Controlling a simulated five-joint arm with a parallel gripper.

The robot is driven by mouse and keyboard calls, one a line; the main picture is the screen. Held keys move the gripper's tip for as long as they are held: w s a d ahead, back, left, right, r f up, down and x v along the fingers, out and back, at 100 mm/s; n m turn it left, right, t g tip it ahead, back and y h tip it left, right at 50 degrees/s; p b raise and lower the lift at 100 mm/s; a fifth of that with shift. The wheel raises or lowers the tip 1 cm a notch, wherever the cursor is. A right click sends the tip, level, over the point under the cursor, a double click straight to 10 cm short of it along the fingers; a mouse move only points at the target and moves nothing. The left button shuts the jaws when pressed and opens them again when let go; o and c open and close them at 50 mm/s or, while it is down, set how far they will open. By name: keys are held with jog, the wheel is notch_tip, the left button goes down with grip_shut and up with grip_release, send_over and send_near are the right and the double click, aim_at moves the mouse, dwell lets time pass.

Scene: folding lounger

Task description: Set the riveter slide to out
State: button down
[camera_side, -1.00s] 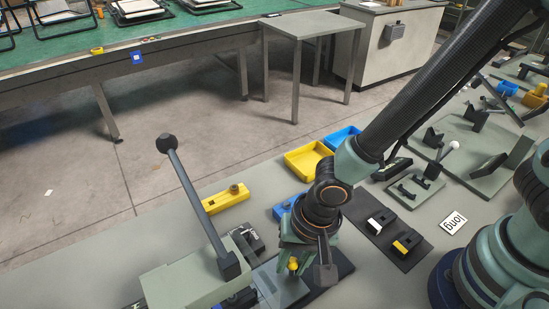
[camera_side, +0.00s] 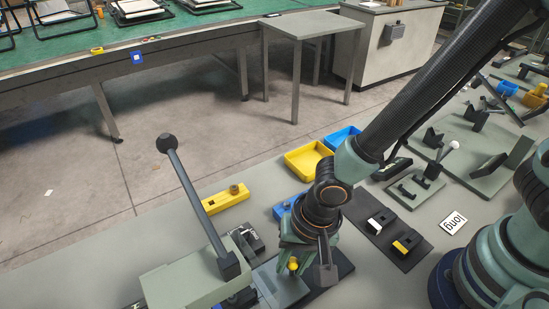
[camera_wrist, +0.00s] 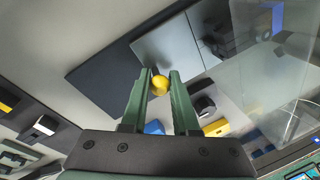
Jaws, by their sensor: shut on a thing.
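The riveter (camera_side: 190,284) stands at the bottom centre-left of the side view, with a long lever ending in a dark ball (camera_side: 166,143). Its flat grey slide (camera_side: 288,288) lies at its right side on a dark base; the slide also shows in the wrist view (camera_wrist: 168,50). A yellow knob (camera_side: 293,265) is on the slide. My gripper (camera_wrist: 159,80) is shut on this yellow knob, with one green finger on each side of it in the wrist view. My gripper hides part of the slide in the side view.
A yellow block (camera_side: 226,200) lies behind the riveter. Yellow (camera_side: 308,160) and blue (camera_side: 342,138) trays stand further back. A dark mat (camera_side: 388,238) with small blocks and a card reading "long" (camera_side: 453,223) lie to the right. The bench's front-left strip is clear.

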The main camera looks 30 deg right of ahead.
jog(key=d, duration=0.9)
jog(key=shift+w, duration=0.1)
jog(key=c, duration=0.7)
grip_release()
jog(key=shift+r, duration=0.1)
notch_tip(320, 180, up, 20)
jog(key=shift+f, duration=0.1)
